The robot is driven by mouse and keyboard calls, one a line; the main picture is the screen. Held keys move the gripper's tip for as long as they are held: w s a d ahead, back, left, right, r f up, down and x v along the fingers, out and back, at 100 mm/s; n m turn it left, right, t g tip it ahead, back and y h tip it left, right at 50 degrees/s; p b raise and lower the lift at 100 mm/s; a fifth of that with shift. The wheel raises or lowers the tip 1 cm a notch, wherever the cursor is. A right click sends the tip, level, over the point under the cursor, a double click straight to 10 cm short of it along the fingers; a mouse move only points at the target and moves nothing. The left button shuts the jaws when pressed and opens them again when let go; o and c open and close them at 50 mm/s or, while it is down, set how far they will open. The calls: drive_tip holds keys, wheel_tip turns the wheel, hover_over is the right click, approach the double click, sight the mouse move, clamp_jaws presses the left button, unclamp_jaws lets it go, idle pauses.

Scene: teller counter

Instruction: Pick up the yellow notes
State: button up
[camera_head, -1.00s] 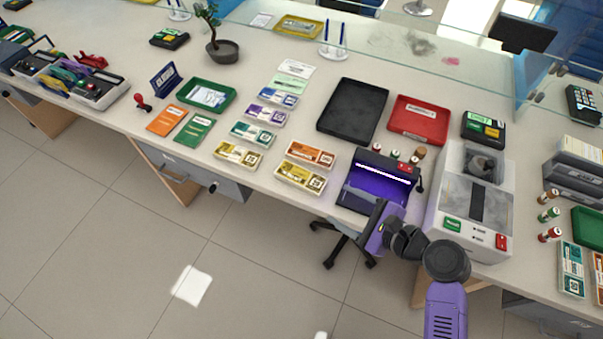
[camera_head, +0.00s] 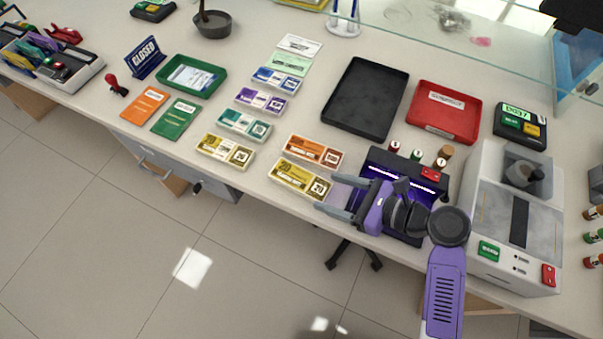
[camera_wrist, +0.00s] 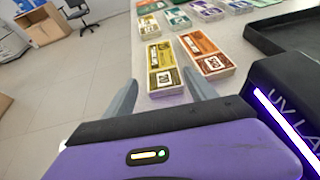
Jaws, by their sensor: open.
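A yellow stack of notes (camera_head: 301,178) lies flat near the front edge of the counter, just in front of an orange stack (camera_head: 314,151). A second, duller yellow stack (camera_head: 225,151) lies to its left. My gripper (camera_head: 328,194) is open and empty, its fingers pointing left, close to the right end of the nearer yellow stack. In the wrist view the yellow stack (camera_wrist: 164,70) lies beyond and between my fingertips (camera_wrist: 159,78), with the orange stack (camera_wrist: 207,56) to its right. I cannot tell the exact height of my fingers above the counter.
A UV lamp box (camera_head: 384,165) stands under and behind my gripper, beside a counting machine (camera_head: 490,245). A black tray (camera_head: 366,98) and a red tray (camera_head: 443,110) lie behind. Teal (camera_head: 244,125) and purple stacks (camera_head: 261,101) lie left of the orange one.

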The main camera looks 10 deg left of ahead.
sight(300, 179)
drive_tip(key=shift+w+r+x, duration=0.15)
drive_tip(key=shift+x, duration=1.85)
drive_tip(key=shift+w+r+x, duration=0.1)
drive_tip(key=shift+w+x, duration=0.05)
drive_tip(key=shift+x, duration=1.85)
drive_tip(key=shift+s, duration=0.1)
drive_tip(key=c, duration=1.2)
drive_tip(key=shift+r, duration=0.15)
wheel_tip(300, 179, up, 20)
drive_tip(key=p, duration=0.2)
drive_tip(key=shift+p, duration=0.3)
